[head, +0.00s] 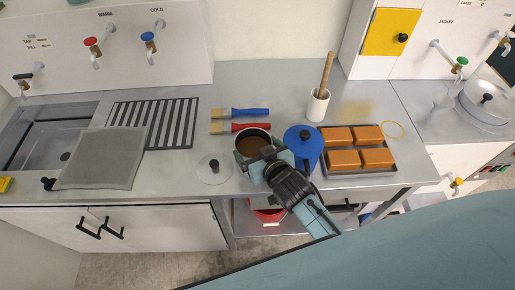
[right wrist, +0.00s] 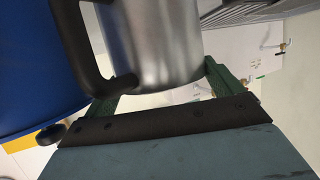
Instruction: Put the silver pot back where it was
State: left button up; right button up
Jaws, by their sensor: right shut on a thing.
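The silver pot (right wrist: 158,45) fills the upper middle of the right wrist view, with a black handle on its left side. My right gripper (right wrist: 160,88) has its green fingers either side of the pot and is shut on it. In the head view the pot (head: 253,142) shows from above with brown contents, at the worktop's front; my right gripper (head: 263,161) partly covers it. I cannot tell whether its base touches the worktop. My left gripper is not in view.
A blue pot (head: 305,140) stands close on the right, beside a tray (head: 346,171) of orange-brown blocks. A clear lid (head: 215,168) lies on the left. Two brushes (head: 240,113) and a white utensil holder (head: 318,104) are behind. The worktop's back middle is clear.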

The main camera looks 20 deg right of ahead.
jog(key=o, duration=1.7)
jog(key=shift+f, duration=0.15)
jog(key=shift+o, duration=0.2)
jog(key=v, duration=1.2)
jog(key=shift+r, duration=0.2)
